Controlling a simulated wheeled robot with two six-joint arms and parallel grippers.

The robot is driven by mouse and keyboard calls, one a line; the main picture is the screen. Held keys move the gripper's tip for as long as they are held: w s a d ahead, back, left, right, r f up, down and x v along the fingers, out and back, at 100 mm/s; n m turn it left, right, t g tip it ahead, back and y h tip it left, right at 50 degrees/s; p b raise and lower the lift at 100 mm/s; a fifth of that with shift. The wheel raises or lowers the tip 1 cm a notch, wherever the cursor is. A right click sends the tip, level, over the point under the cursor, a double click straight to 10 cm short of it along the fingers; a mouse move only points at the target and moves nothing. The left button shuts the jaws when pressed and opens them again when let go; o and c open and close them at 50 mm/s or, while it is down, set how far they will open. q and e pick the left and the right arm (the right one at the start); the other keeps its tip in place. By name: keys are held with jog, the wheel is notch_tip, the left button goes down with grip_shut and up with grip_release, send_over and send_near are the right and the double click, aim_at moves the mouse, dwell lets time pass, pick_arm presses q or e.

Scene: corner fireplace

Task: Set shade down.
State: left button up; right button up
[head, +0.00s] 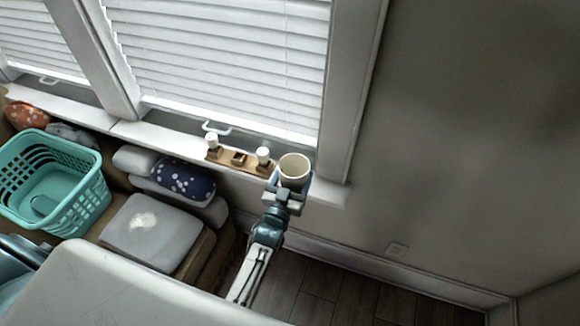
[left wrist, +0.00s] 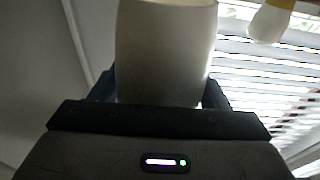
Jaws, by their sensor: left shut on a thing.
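The shade (head: 293,171) is a cream, open-topped cup shape, held upright at the right end of the window sill. My left gripper (head: 287,188) is shut on it. In the left wrist view the shade (left wrist: 165,50) stands between the two dark fingers. Just left of it, a wooden bar (head: 226,156) on the sill carries a white bulb-like piece (head: 212,142) at its left end, a bare brown square block (head: 239,158) in the middle and another white piece (head: 263,155) near the shade. I cannot tell whether the shade's bottom touches anything. My right gripper is not in view.
The window with white blinds (head: 220,60) rises behind the sill. A teal basket (head: 95,203), a dark blue spotted cushion (head: 183,179) and a grey cushion (head: 155,232) lie to the left. A pale tabletop (head: 110,290) is in front. The floor (head: 350,295) at right is clear.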

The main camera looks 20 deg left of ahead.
pick_arm(q)
jog(key=w+b, duration=0.1)
jog(key=w, duration=0.1)
jog(key=w+a+b, duration=0.1)
jog(key=w, duration=0.2)
jog(key=w+a+f+b, duration=0.1)
jog(key=w, duration=0.1)
jog(key=shift+w+a, duration=0.1)
jog(key=shift+w, duration=0.1)
jog(key=shift+w+a+b, duration=0.1)
jog(key=shift+w+b, duration=0.15)
jog(key=shift+b, duration=0.05)
notch_tip(320, 180, down, 2)
jog(key=b, duration=0.2)
jog(key=shift+f+b, duration=0.2)
jog(key=shift+b, duration=0.1)
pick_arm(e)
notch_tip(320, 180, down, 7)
pick_arm(q)
jog(key=shift+w+f+b, duration=0.1)
jog(key=shift+f+b, duration=0.35)
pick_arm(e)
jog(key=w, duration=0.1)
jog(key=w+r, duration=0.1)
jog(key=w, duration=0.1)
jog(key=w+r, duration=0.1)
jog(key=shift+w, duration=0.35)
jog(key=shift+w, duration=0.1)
